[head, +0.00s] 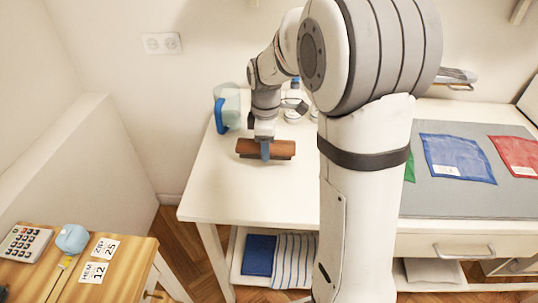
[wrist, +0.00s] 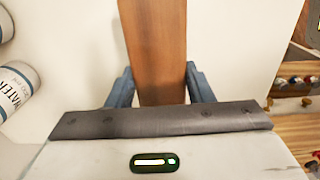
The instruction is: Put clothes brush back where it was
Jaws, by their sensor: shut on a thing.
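The clothes brush (head: 280,148) is a brown wooden bar with a dark underside, at the left part of the white table (head: 230,195) in the head view. In the wrist view the brush (wrist: 153,45) runs between the two blue fingers. My gripper (head: 265,150) points down and is shut on the brush across its width. The brush looks level, at or just above the tabletop; I cannot tell whether it touches. My arm hides the middle of the table.
A clear jug with a blue handle (head: 221,116) stands just behind the brush to the left. White cans labelled water (wrist: 17,88) stand close by. A grey mat with coloured cloth pouches (head: 456,158) lies at right. The table's front left is clear.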

